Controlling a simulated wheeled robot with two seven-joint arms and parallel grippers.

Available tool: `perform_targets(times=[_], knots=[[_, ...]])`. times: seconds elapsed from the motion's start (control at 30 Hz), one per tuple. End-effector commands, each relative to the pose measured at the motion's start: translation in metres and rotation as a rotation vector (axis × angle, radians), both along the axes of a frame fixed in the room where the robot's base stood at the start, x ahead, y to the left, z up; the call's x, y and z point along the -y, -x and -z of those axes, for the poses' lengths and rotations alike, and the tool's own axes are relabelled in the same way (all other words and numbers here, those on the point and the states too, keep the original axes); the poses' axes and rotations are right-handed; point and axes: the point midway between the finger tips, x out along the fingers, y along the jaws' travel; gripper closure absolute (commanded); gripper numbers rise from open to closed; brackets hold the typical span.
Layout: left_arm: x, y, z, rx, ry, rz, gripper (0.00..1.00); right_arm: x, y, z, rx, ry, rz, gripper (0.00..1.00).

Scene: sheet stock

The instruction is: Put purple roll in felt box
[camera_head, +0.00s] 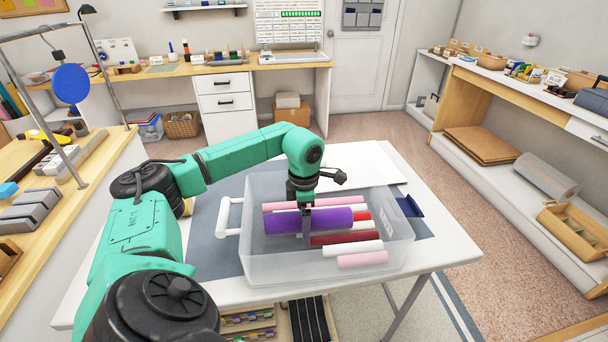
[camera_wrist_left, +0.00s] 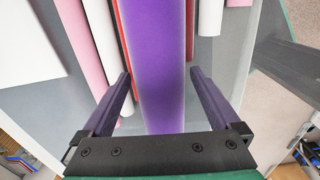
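The purple roll (camera_head: 283,221) lies among other rolls in a clear plastic bin (camera_head: 262,263) on the white table. It also fills the middle of the left wrist view (camera_wrist_left: 162,60). My left gripper (camera_head: 306,232) reaches down into the bin at the purple roll. In the left wrist view its two fingers (camera_wrist_left: 160,76) are apart, one on each side of the roll; I cannot tell whether they touch it. No box that I can make out as felt is in view. My right gripper is not in view.
A pink roll (camera_head: 362,259), a white roll (camera_head: 352,248) and a dark red roll (camera_head: 345,238) lie close beside the purple one. The bin walls surround them. A white board (camera_head: 363,166) lies behind the bin. A dark blue item (camera_head: 409,206) is at its right.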

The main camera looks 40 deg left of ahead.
Motion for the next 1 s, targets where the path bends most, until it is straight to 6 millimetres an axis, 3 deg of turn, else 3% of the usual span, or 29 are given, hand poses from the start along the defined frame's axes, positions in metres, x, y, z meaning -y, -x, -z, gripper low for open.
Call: perform_targets(times=[0.17,0.27,0.5,0.63,0.77,1.0], knots=[[0.0,0.0,-0.005,0.001,0.0,0.0,0.04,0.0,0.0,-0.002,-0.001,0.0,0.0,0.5],[0.0,-0.001,-0.018,0.005,0.0,0.0,0.04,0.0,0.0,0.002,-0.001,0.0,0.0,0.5],[0.001,-0.002,-0.084,0.007,0.002,0.001,0.04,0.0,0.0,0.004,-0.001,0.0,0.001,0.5],[0.0,-0.001,-0.112,0.004,0.001,0.0,0.04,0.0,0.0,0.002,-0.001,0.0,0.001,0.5],[0.0,0.0,-0.122,0.001,0.0,0.0,0.04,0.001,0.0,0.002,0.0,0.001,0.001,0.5],[0.0,0.0,-0.123,0.0,0.0,0.0,0.04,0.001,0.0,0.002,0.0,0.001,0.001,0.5]])
